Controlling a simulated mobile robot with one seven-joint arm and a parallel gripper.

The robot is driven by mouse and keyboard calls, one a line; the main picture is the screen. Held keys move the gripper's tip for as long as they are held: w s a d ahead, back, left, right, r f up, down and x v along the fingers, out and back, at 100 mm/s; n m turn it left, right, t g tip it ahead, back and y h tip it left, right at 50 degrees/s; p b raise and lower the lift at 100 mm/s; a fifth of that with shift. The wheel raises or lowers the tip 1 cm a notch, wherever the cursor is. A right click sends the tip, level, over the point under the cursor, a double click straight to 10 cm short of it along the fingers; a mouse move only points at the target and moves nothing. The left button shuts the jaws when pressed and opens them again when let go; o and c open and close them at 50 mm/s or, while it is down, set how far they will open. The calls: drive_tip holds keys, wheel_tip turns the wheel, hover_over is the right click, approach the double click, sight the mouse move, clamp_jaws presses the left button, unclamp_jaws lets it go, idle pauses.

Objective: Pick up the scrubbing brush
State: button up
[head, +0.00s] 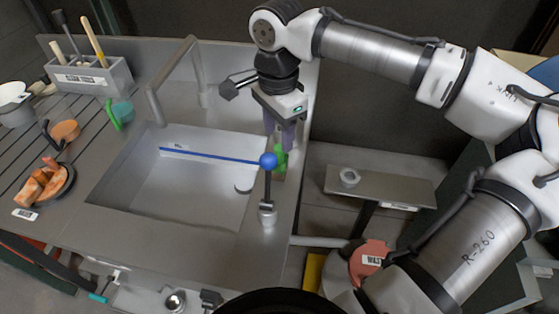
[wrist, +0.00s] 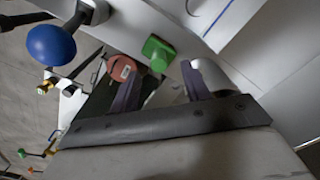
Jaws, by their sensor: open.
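A small green object (head: 280,157), which looks like the scrubbing brush, is on the right rim of the sink. It also shows in the wrist view as a green block (wrist: 158,53) beyond the fingertips, between them in the picture. My gripper (head: 281,146) points down at the sink's right rim, right above the green object. Its purple fingers stand apart with nothing between them, as the wrist view (wrist: 160,76) shows. In the head view the fingers partly overlap the green object, and I cannot tell whether they touch it.
A bent tap (head: 170,80) stands behind. A small shelf (head: 385,187) with a white ring is at right, above a red labelled container (head: 370,262).

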sight(280, 147)
drive_tip(key=shift+d+f+p, duration=0.15)
drive_tip(key=shift+f+p, duration=0.55)
drive_tip(key=shift+f, duration=2.25)
clamp_jaws()
drive_tip(key=shift+r, duration=0.1)
wheel_tip(280, 147, up, 20)
drive_tip(key=b, duration=0.2)
drive_tip(key=c, duration=0.6)
unclamp_jaws()
drive_tip(key=shift+c, duration=0.2)
drive_tip(key=c, duration=0.3)
